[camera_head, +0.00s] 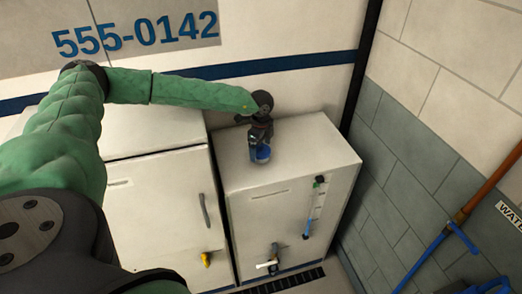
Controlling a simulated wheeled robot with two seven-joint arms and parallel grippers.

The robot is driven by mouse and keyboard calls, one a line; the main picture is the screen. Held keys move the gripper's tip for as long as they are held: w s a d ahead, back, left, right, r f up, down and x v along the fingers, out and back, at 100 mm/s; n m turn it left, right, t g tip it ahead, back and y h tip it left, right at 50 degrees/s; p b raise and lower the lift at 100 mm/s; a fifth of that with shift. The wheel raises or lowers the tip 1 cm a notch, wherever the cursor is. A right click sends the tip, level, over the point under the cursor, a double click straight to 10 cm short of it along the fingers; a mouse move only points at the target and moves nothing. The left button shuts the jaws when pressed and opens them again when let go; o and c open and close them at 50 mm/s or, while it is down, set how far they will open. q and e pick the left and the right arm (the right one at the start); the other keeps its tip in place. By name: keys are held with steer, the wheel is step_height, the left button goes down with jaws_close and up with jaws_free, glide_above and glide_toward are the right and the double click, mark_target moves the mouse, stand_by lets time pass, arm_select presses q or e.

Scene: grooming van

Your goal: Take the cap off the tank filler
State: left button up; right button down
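The tank is a white box-shaped cabinet (315,160) standing against the van wall. A small blue round part (263,155), which looks like the filler or its cap, is on its top near the back left. My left arm reaches in from the left, and my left gripper (259,142) points down right at this blue part. The dark fingers overlap the blue part, so I cannot tell whether they touch it or how far apart they are. My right gripper is out of view.
The tank front has a clear level tube (315,210) and a tap with a pale handle (267,265). A taller white cabinet (160,205) with a yellow tap (206,259) stands to its left. Blue and copper pipes (455,228) run along the right wall.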

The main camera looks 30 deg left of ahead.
arm_select(q)
steer(key=shift+r, duration=0.1)
steer(key=c, duration=1)
steer(key=shift+o, duration=0.2)
